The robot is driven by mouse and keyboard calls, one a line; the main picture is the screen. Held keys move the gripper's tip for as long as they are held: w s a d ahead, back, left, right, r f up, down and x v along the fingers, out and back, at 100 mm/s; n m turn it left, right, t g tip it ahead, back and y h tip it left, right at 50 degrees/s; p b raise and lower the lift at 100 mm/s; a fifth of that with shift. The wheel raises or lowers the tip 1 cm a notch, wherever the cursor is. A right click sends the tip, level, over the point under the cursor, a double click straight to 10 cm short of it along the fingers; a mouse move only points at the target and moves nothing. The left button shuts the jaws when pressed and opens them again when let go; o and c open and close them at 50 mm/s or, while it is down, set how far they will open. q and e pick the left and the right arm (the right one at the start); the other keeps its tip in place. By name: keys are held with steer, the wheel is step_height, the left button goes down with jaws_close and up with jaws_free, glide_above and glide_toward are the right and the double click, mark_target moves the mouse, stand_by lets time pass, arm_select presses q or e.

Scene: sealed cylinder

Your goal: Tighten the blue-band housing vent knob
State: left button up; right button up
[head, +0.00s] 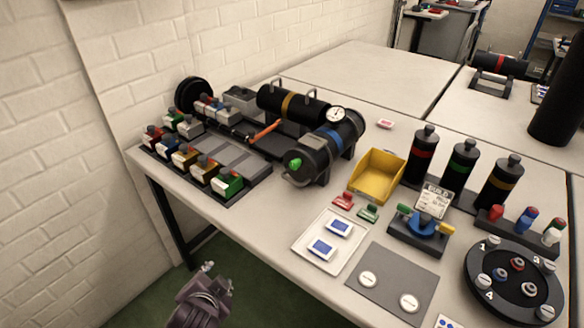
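The blue-band housing (350,130) is a black cylinder lying on the table with a blue band around it. A round white gauge (336,115) sits on its top. A green knob (294,163) sticks out at its near end cap; it looks like the vent knob, but how tight it is cannot be told. My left gripper (217,276) is low at the bottom left, in front of the table edge and well apart from the housing. Its fingertips are spread with nothing between them. My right gripper is not in view.
A yellow-band cylinder (292,106) lies behind the housing. An orange-handled tool (264,130) lies left of it. A yellow bin (377,176) stands to the right. Racked colored blocks (186,157) fill the left end. Bottles (422,155) and a round tray (513,306) are at right.

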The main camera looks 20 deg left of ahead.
mark_target(293, 166)
arm_select(q)
steer(key=w+a+r+m+t, duration=0.1)
steer(key=w+r+m+t, duration=0.6)
steer(key=r, duration=0.3)
steer(key=w+a+r+m+t, duration=0.1)
steer(key=w+r+m+t, duration=0.3)
steer(key=w+r+m, duration=0.6)
steer(key=w+d+f+m+g+h, duration=0.1)
steer(key=w+d+m+h, duration=0.2)
steer(key=m, duration=0.4)
steer(key=w+d+f+m+h, duration=0.2)
steer(key=w+d+m+h, duration=0.1)
steer(key=m, duration=0.4)
steer(key=w+d+f+m+g+h, duration=0.1)
steer(key=w+d+m+h, duration=0.3)
steer(key=w+d+m, duration=0.1)
steer(key=shift+d+f+m+g, duration=0.35)
steer(key=shift+d+m, duration=0.3)
steer(key=shift+m, duration=0.25)
steer(key=shift+c, duration=0.6)
jaws_close()
